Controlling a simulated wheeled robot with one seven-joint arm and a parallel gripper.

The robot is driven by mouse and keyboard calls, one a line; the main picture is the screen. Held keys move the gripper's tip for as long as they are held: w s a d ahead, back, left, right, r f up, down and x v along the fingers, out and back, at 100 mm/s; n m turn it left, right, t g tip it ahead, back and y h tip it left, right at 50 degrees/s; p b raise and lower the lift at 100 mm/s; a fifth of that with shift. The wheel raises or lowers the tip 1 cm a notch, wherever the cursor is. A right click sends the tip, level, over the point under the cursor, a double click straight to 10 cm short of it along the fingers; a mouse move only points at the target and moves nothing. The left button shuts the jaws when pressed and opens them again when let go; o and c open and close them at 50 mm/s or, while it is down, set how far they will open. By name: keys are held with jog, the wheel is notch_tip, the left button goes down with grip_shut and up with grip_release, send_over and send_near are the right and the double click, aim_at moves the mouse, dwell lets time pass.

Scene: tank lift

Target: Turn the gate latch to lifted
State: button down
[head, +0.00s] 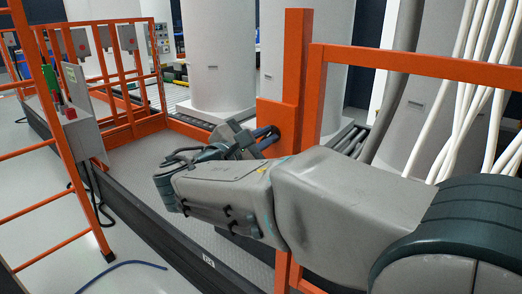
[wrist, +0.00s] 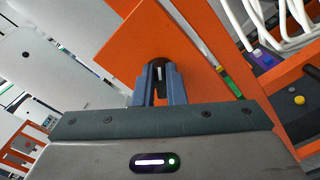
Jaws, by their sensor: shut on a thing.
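The gate latch (wrist: 158,64) shows in the wrist view as a small dark piece with a rounded top on an orange plate (wrist: 160,35). My gripper (wrist: 160,78) has its two blue-grey fingers close together, shut on the latch. In the head view my gripper (head: 264,137) reaches the orange plate (head: 276,118) on the gate post (head: 297,50). The latch is mostly hidden there by the fingers, and its exact angle is hard to tell. In the wrist view the plate looks tilted.
An orange gate frame (head: 420,63) stands right of the post, with white hoses (head: 470,90) behind it. Large pale tanks (head: 213,55) stand at the back. A control box (head: 80,125) and orange railings (head: 110,85) are at the left. Grey platform floor (head: 140,155) lies clear left of my arm.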

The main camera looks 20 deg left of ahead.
jog(key=m+b, duration=0.6)
jog(key=b, duration=0.1)
jog(key=f+m+b, duration=0.1)
jog(key=m+b, duration=0.3)
jog(key=shift+s+d, duration=0.1)
jog(key=shift+r, duration=0.1)
dwell(0.4)
jog(key=c, duration=1.5)
grip_release()
jog(key=p+v, duration=0.1)
jog(key=v, duration=1.3)
jog(key=shift+p, duration=0.3)
